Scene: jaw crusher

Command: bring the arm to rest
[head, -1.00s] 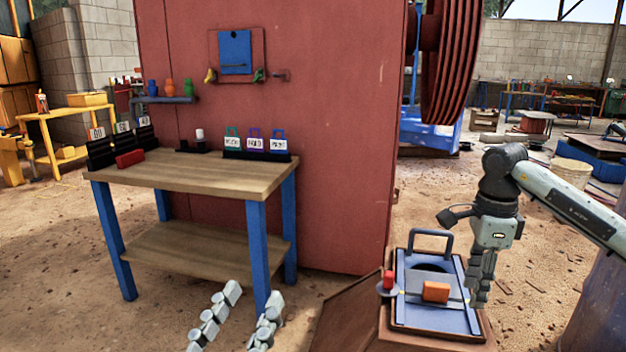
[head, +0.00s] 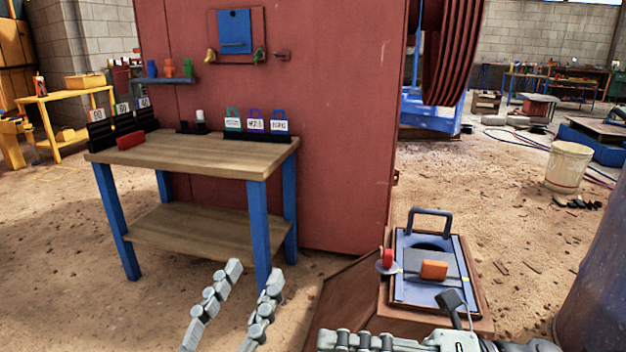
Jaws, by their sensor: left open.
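My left gripper (head: 254,275) comes in at the bottom of the head view. Its two jointed grey fingers are spread and point up, with nothing between them, in front of the workbench's blue front leg. My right gripper (head: 328,341) lies low along the bottom edge, right of centre, its grey fingers pointing left. It is partly cut off, so its opening cannot be told.
A wooden workbench (head: 190,158) with blue legs stands left, holding number racks, a red block (head: 131,140) and tagged padlocks (head: 255,122). The red machine wall (head: 340,130) rises behind it. A white bucket (head: 568,167) stands at the right.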

